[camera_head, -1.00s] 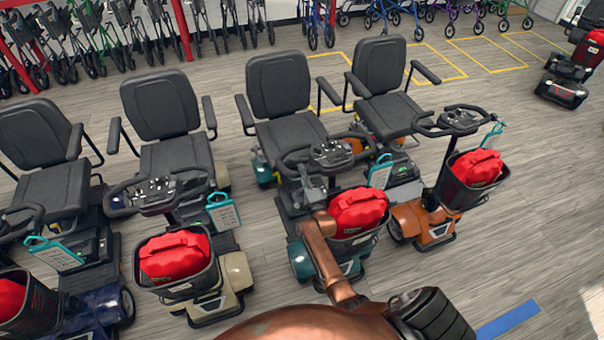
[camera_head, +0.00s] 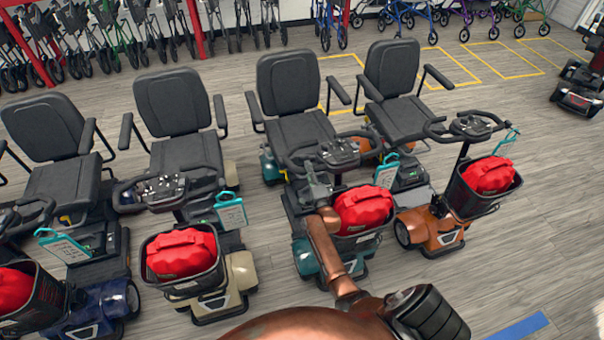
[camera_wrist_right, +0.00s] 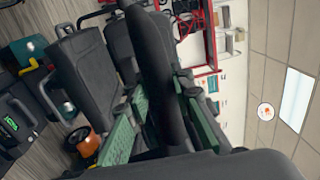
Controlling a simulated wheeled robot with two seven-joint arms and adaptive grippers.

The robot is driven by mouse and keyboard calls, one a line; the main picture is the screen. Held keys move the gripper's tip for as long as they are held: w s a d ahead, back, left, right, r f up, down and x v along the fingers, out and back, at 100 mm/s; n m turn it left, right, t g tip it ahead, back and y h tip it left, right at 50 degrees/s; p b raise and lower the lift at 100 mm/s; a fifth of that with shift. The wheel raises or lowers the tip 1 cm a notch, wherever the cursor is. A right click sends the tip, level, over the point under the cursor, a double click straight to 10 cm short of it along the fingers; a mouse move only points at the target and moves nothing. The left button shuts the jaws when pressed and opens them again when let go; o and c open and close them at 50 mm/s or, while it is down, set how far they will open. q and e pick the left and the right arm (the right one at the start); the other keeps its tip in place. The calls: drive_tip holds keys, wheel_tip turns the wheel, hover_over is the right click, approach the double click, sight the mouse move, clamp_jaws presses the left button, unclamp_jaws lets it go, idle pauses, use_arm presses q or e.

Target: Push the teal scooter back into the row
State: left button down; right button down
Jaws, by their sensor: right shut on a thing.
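The teal scooter (camera_head: 306,254) stands in the row between a cream scooter on the left and an orange one on the right. Its front looks about level with its neighbours. It has a black seat (camera_head: 290,85) and a basket with a red bag (camera_head: 363,209). My right gripper (camera_head: 316,186) is shut on the teal scooter's handlebar, at its left side in the head view. In the right wrist view its green fingers (camera_wrist_right: 163,125) close around a dark bar (camera_wrist_right: 158,70). The grip's far side is hidden. My left gripper is not in view.
The cream scooter (camera_head: 240,270) and the orange scooter (camera_head: 443,232) stand close on either side, with narrow gaps. A blue scooter (camera_head: 108,298) is further left. Walkers (camera_head: 400,12) line the back wall behind yellow floor boxes. Bare floor (camera_head: 530,240) is free at the right.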

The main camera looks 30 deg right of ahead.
drive_tip(key=shift+s+f, duration=0.15)
drive_tip(key=shift+f, duration=0.05)
drive_tip(key=c, duration=2.1)
unclamp_jaws()
drive_tip(key=shift+s, duration=0.1)
drive_tip(key=o, duration=0.3)
drive_tip(key=shift+s+a+r, duration=0.1)
drive_tip(key=shift+s+r, duration=0.1)
drive_tip(key=shift+r, duration=0.05)
drive_tip(key=shift+o, duration=0.6)
drive_tip(key=shift+w+f, duration=0.15)
drive_tip(key=shift+s+a, duration=0.1)
drive_tip(key=shift+s, duration=0.25)
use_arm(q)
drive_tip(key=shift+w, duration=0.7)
use_arm(e)
drive_tip(key=v, duration=1.1)
drive_tip(key=shift+s+a, duration=0.1)
drive_tip(key=shift+s, duration=0.05)
